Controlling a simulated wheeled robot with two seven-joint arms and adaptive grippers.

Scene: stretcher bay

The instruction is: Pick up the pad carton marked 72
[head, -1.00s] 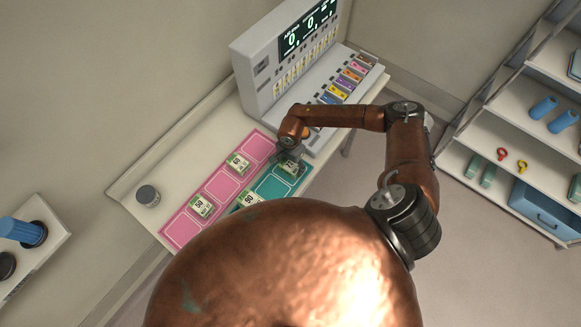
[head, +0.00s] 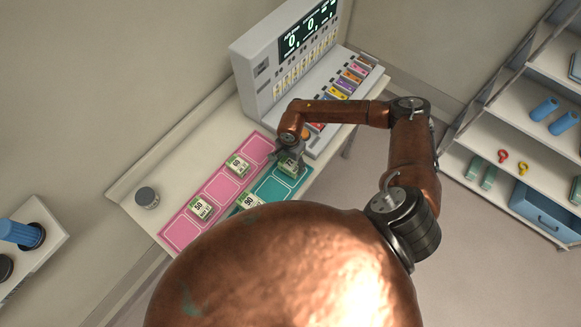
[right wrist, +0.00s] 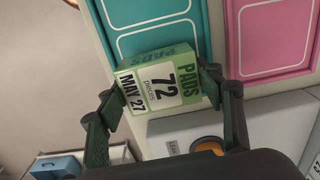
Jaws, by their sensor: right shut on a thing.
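The pad carton marked 72 (right wrist: 161,84) is green and white, with "PADS" and "MAY 27" on it, in the right wrist view. My right gripper (right wrist: 163,98) is shut on it, one finger on each side. In the head view the carton (head: 287,163) shows under my right gripper (head: 288,154), over the far end of the teal mat (head: 265,190); my gripper partly covers it. I cannot tell how high it is above the mat. My left gripper is not in view.
On the pink mat (head: 222,186) stand cartons marked 60 (head: 237,165) and 50 (head: 201,207). A carton marked 90 (head: 249,200) is on the teal mat. A grey machine (head: 290,60) stands at the back, and a grey jar (head: 146,197) at the left.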

